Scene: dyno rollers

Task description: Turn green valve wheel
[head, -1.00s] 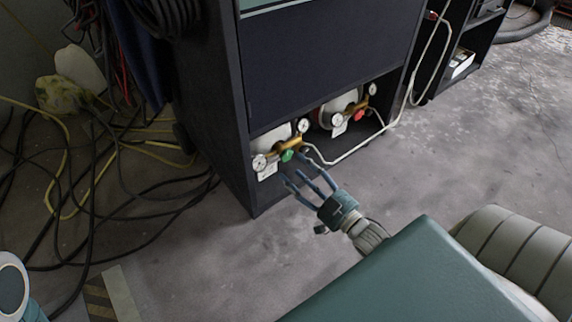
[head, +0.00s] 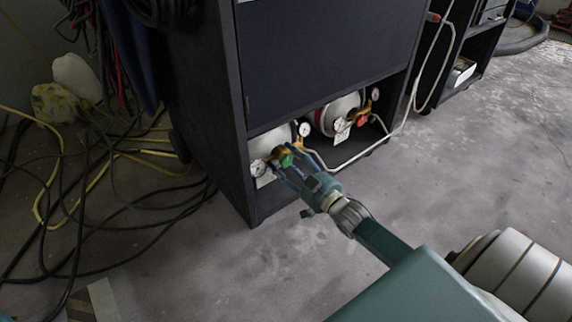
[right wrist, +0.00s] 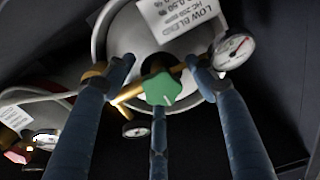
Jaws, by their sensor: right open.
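The green valve wheel (head: 286,160) is on the brass regulator of the left gas cylinder in the cabinet's lower bay. It also shows in the right wrist view (right wrist: 163,89), with a pale mark on its face. My right gripper (head: 284,170) is open, its blue fingers reaching into the bay at the wheel. In the right wrist view two fingers stand to either side of the wheel and a third lies in line below it. Whether any finger touches the wheel I cannot tell. My left gripper is not in view.
Pressure gauges (head: 257,167) flank the regulators. A white hose (head: 385,137) runs out of the cabinet (head: 243,196).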

